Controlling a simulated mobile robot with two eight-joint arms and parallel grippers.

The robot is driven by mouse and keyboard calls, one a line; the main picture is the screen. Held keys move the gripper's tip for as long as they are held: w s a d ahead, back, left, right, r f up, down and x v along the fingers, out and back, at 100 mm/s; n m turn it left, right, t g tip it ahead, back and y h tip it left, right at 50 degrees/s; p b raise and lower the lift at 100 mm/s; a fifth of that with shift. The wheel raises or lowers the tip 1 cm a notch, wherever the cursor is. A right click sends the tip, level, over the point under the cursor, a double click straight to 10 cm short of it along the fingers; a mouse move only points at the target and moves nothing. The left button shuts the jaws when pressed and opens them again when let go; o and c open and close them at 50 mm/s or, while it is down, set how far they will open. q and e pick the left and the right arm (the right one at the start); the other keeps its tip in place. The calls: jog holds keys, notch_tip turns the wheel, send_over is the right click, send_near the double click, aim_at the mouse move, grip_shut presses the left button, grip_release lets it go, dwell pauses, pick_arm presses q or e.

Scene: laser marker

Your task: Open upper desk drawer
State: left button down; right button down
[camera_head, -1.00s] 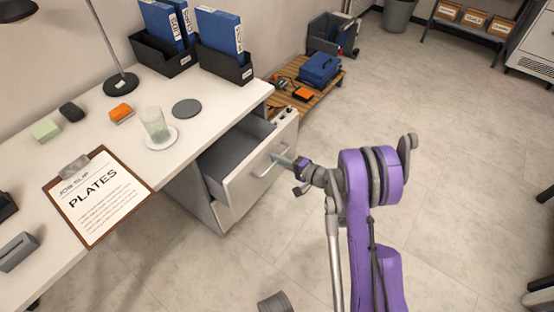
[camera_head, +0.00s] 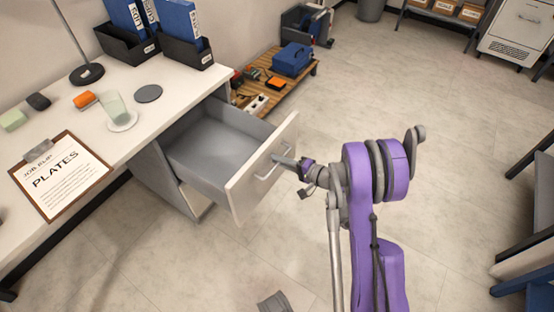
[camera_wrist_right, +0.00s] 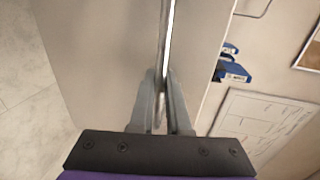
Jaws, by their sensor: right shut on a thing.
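The upper desk drawer (camera_head: 215,150) is pulled well out of the desk, and its grey inside looks empty. Its pale front (camera_head: 245,192) carries a metal bar handle (camera_head: 268,171). My right gripper (camera_head: 284,161) is at the handle, shut on it. In the right wrist view the fingers (camera_wrist_right: 160,104) close on both sides of the handle bar (camera_wrist_right: 167,40), with the drawer front behind. My left gripper is not clearly seen; a grey piece shows at the bottom edge of the head view.
The desk top (camera_head: 165,110) holds a clipboard (camera_head: 62,175), a glass (camera_head: 117,108), a dark coaster (camera_head: 148,93) and black file holders (camera_head: 190,52). A wooden pallet (camera_head: 290,85) with tools lies behind the drawer. The floor (camera_head: 450,130) to the right is open.

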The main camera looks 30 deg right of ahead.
jog(key=shift+s+d, duration=0.1)
jog(key=shift+s, duration=0.05)
jog(key=c, duration=1.2)
grip_release()
jog(key=shift+o, duration=0.2)
jog(key=p+v, duration=0.1)
jog(key=v, duration=0.9)
jog(key=shift+s, duration=0.4)
jog(key=shift+d, duration=0.1)
